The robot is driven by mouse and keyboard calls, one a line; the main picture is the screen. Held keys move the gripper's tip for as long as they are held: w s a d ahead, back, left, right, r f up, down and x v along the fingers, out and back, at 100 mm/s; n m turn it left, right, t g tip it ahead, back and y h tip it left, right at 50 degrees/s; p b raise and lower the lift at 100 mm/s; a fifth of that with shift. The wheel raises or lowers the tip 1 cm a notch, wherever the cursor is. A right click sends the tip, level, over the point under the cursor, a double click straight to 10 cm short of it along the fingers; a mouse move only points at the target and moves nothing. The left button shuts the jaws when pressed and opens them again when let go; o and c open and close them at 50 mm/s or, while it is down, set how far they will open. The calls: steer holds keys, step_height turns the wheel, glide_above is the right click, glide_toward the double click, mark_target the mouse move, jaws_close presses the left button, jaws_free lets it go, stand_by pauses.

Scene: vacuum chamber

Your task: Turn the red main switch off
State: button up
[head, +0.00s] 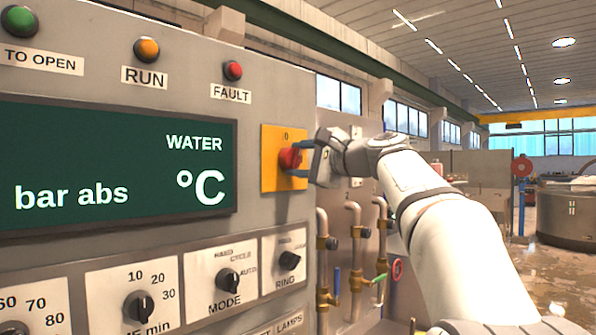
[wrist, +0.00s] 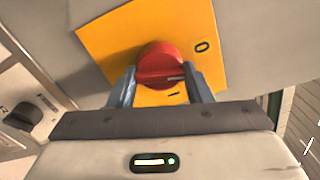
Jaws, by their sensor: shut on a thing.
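The red main switch (head: 291,158) is a round knob with a raised grip bar on a yellow plate (head: 270,180) at the right end of the grey panel. In the wrist view the red knob (wrist: 160,58) shows large, with a "0" and an "I" printed on the yellow plate (wrist: 110,50). A pale mark on the grip bar points to the right there, seemingly between the two labels; its exact setting is hard to tell. My gripper (head: 303,160) is shut on the knob, with one finger on each side of the bar, also in the wrist view (wrist: 162,82).
Left of the switch are a dark display (head: 110,160), lamps above it and black rotary knobs such as MODE (head: 228,280) and RING (head: 289,260) below. Copper pipes with valves (head: 352,255) stand below and right of the switch.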

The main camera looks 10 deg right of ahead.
steer(key=shift+f+n+b, duration=0.2)
steer(key=shift+n+b, duration=0.6)
steer(key=shift+n, duration=0.8)
steer(key=o, duration=1)
steer(key=shift+r, duration=0.15)
steer(key=b+v, duration=0.2)
steer(key=v, duration=0.6)
